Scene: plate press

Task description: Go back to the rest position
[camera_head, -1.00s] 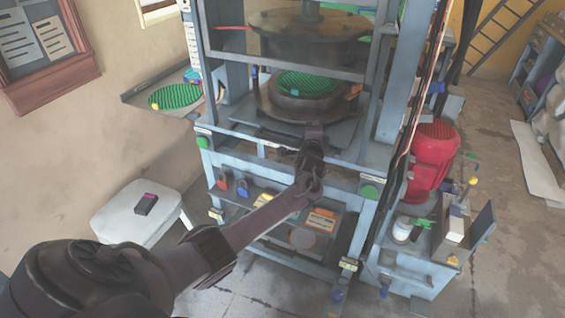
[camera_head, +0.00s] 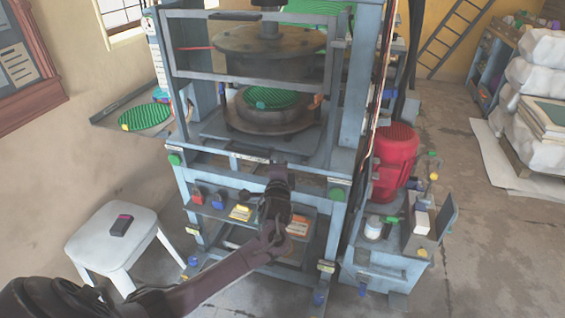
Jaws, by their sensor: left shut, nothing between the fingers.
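My left arm comes in from the lower left. My left gripper (camera_head: 278,172) is shut and empty, in front of the blue-grey press frame (camera_head: 345,120), just below its front crossbar. A green round plate (camera_head: 270,97) lies on the lower press block (camera_head: 270,121), under the dark upper press block (camera_head: 268,42). The gripper is apart from that plate, nearer to me and lower. My right gripper is not in view.
Another green plate (camera_head: 145,117) lies on a side shelf at the left. A white stool (camera_head: 95,240) with a small dark box (camera_head: 121,225) stands at the lower left. A red motor (camera_head: 395,160) and a side cart (camera_head: 385,270) stand at the right.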

